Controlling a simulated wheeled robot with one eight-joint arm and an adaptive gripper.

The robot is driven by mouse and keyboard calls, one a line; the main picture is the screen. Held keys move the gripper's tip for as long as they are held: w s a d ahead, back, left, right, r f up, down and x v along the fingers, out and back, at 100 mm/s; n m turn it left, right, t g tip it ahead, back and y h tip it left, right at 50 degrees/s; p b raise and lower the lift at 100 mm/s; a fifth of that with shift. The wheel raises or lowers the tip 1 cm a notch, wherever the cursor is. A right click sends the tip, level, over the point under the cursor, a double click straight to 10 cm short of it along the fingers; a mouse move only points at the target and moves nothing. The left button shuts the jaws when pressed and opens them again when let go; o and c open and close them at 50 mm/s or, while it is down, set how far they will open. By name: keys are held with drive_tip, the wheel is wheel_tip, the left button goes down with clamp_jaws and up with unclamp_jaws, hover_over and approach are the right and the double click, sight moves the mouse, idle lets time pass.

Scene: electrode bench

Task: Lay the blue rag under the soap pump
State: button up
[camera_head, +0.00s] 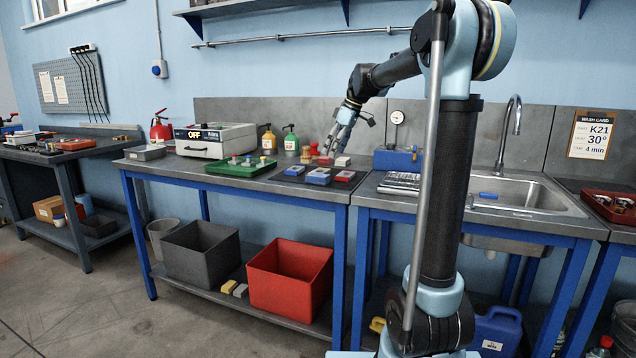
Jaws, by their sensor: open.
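My gripper (336,142) is open above the back of the middle bench, with its fingers pointing down near some small red and white pieces. No other clear rag shows.
A green tray (228,170), small blue blocks (318,176) and a red block (345,176) lie on the bench in front of my gripper. A grey-white box marked OFF (215,138) stands left of the bottles. A blue box (397,160) is to the right.

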hover_over(322, 175)
drive_tip(key=d, duration=0.3)
drive_tip(key=f, duration=0.5)
drive_tip(key=shift+s+a, duration=0.2)
drive_tip(key=shift+s, duration=0.2)
drive_tip(key=shift+x, duration=2.7)
drive_tip(key=shift+a+r, duration=0.1)
drive_tip(key=shift+a, duration=0.1)
drive_tip(key=c, duration=1.1)
wheel_tip(322, 175, up, 10)
drive_tip(key=shift+s+r, duration=0.1)
